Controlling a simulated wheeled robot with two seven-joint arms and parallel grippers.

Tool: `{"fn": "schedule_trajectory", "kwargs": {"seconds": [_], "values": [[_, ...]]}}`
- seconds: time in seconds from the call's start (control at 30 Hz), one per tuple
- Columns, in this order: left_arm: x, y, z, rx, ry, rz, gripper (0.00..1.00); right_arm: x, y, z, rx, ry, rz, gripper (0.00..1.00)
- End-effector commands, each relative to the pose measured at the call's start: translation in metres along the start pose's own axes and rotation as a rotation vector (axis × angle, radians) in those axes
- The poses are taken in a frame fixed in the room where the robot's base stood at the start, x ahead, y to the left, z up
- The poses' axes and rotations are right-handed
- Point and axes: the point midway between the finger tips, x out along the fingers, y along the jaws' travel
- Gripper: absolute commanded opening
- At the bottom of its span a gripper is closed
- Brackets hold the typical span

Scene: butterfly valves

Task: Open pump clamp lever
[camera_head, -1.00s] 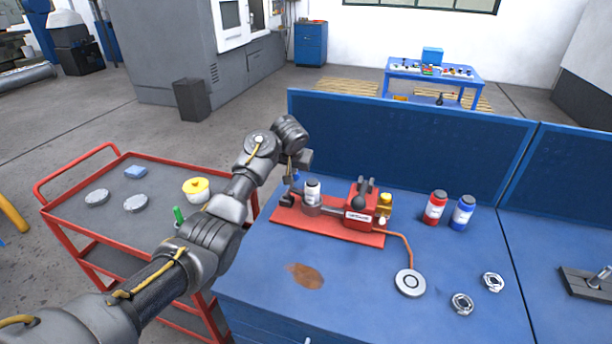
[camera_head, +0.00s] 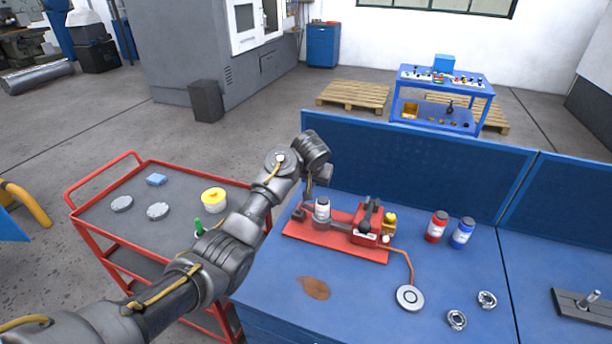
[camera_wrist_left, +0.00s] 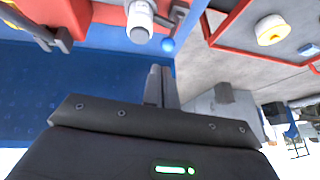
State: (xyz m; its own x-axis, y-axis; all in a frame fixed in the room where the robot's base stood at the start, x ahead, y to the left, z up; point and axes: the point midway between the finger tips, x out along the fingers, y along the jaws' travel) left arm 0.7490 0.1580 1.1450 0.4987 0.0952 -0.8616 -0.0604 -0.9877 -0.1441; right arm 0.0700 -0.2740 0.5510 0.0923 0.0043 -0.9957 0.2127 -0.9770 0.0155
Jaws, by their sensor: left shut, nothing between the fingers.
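The pump (camera_head: 366,238) is a red block on a red base plate (camera_head: 300,228) on the blue bench. Dark lever-like parts (camera_head: 371,213) stand on top of it; I cannot tell which is the clamp lever. A white-and-grey cylinder (camera_head: 322,211) stands upright toward the plate's left end and shows in the wrist view (camera_wrist_left: 140,22). A small blue ball (camera_wrist_left: 168,45) shows beside it there; in the head view it seems hidden behind my gripper. My left gripper (camera_head: 307,198) is shut and empty, close to the cylinder's upper left, its fingers also seen in the wrist view (camera_wrist_left: 160,72). My right gripper is out of view.
A blue panel (camera_head: 420,165) stands behind the bench. Red (camera_head: 437,229) and blue (camera_head: 462,235) bottles stand right of the pump. A cable runs to a grey disc (camera_head: 410,298). A red-framed cart (camera_head: 130,240) is at left.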

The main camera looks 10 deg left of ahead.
Motion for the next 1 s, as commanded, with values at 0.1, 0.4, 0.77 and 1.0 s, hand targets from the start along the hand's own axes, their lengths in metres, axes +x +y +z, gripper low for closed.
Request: {"fn": "schedule_trajectory", "kwargs": {"seconds": [0.1,0.4,0.77,1.0], "values": [[-0.006,0.004,-0.002,0.003,0.000,0.002,0.00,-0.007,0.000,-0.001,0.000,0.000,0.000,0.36],[-0.006,0.007,-0.001,0.006,0.000,0.003,0.00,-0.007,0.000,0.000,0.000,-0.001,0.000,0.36],[0.031,0.010,0.080,0.011,-0.037,0.040,0.00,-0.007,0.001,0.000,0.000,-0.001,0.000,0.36],[0.050,0.009,0.231,0.015,-0.085,0.094,0.00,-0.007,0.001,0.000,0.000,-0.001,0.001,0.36]]}}
